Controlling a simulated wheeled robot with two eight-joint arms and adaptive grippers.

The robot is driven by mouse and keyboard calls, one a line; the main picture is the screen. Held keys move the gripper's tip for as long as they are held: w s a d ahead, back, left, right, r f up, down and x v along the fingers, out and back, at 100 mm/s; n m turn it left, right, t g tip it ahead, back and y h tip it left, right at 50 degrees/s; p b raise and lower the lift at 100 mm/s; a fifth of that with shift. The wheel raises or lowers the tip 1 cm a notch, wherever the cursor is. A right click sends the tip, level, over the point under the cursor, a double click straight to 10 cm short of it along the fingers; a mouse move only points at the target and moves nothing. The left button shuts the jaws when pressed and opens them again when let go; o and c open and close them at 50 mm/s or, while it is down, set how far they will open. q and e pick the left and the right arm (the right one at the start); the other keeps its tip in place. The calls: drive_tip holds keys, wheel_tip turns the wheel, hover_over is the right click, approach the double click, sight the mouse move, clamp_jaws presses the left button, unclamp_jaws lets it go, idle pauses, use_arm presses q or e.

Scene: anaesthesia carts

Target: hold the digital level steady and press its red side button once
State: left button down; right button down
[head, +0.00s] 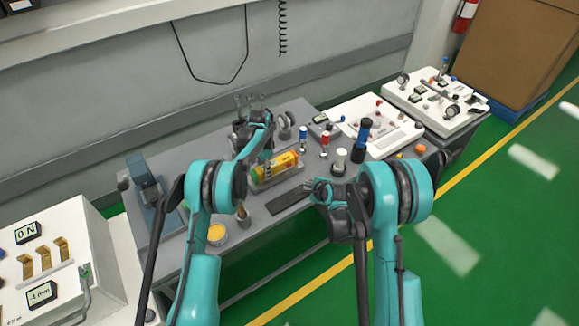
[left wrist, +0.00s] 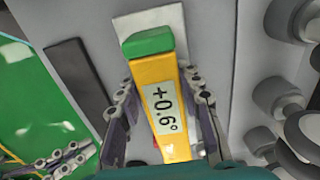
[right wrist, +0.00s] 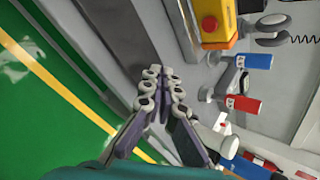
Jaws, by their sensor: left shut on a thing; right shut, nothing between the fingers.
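The digital level is a yellow bar with a green end cap. In the head view, the level (head: 280,163) is near the middle of the grey bench. In the left wrist view, the level (left wrist: 165,62) lies between the fingers of my left gripper (left wrist: 163,88), which is shut on it; its display faces the camera. In the right wrist view, part of the level (right wrist: 220,42) shows at the top, with the red button (right wrist: 210,23) on it. My right gripper (right wrist: 164,72) is shut and empty, apart from the level. It also shows in the head view (head: 318,188).
A dark flat strip (head: 289,200) lies on the bench (head: 235,262) before the level. Blue-topped and red-topped cylinders (head: 325,140) and a black-and-blue one (head: 361,140) stand to the right. A yellow-filled cup (head: 217,234) stands at the left front.

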drive_tip(key=shift+w+a, duration=0.9)
drive_tip(key=shift+w, duration=0.25)
drive_tip(key=shift+w+a, duration=0.9)
drive_tip(key=shift+w, duration=0.3)
drive_tip(key=shift+w+a, duration=0.9)
drive_tip(key=shift+w, duration=0.25)
drive_tip(key=shift+w+a, duration=0.1)
drive_tip(key=shift+w, duration=0.05)
drive_tip(key=shift+w+a, duration=0.15)
drive_tip(key=shift+w, duration=0.05)
drive_tip(key=shift+w+a, duration=0.35)
drive_tip(key=shift+w, duration=0.1)
drive_tip(key=shift+s, duration=0.1)
drive_tip(key=shift+s+d, duration=0.6)
drive_tip(key=shift+s, duration=0.1)
drive_tip(key=shift+s+d, duration=0.8)
drive_tip(key=shift+s, duration=0.2)
drive_tip(key=shift+s+d, duration=0.75)
drive_tip(key=shift+s, duration=0.25)
